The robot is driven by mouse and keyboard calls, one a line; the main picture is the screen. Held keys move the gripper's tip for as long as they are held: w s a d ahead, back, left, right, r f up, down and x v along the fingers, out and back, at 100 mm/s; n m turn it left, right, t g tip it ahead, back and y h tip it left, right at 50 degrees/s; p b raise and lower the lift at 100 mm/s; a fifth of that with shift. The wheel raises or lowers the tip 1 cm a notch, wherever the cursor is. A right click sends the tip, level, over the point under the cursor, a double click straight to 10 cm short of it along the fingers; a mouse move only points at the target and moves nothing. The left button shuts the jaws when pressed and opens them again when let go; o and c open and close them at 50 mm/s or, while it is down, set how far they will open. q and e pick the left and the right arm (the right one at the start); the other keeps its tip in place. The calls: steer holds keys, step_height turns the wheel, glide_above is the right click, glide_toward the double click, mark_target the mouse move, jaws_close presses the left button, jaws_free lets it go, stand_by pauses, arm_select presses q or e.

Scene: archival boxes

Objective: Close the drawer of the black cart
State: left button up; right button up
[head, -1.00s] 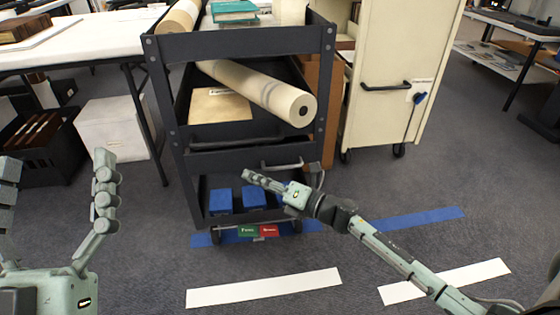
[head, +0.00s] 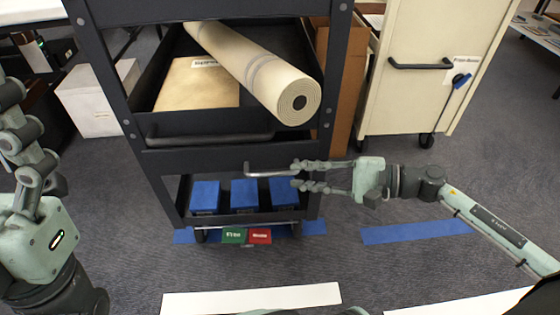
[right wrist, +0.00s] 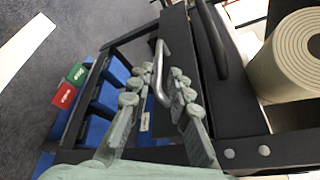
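The black cart (head: 232,152) stands in front of me. A silver bar handle (head: 270,174) sits on its black front panel, under a tray with its own black handle (head: 210,140). My right gripper (head: 298,174) is at the silver handle's right end. In the right wrist view, the silver handle (right wrist: 159,62) lies between the parted fingers of my right gripper (right wrist: 154,84); contact is unclear. The drawer's depth of opening is hard to tell. My left gripper (head: 28,150) is empty at the left edge, its fingers apart and partly cut off.
The tray holds a paper roll (head: 265,72) and a tan folder (head: 200,84). Blue boxes (head: 244,195) stand on the lower shelf. Green (head: 234,235) and red (head: 260,236) tags hang below. A cream cabinet (head: 420,105) stands right. The floor in front is open.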

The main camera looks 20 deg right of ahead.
mark_target(279, 174)
steer(key=shift+d+f+n, duration=0.1)
steer(key=shift+d+n, duration=0.05)
steer(key=shift+n, duration=0.35)
steer(key=shift+w+a, duration=0.2)
steer(key=shift+a, duration=0.05)
steer(key=x, duration=0.7)
steer(key=shift+s, duration=0.1)
steer(key=shift+c, duration=0.3)
jaws_close()
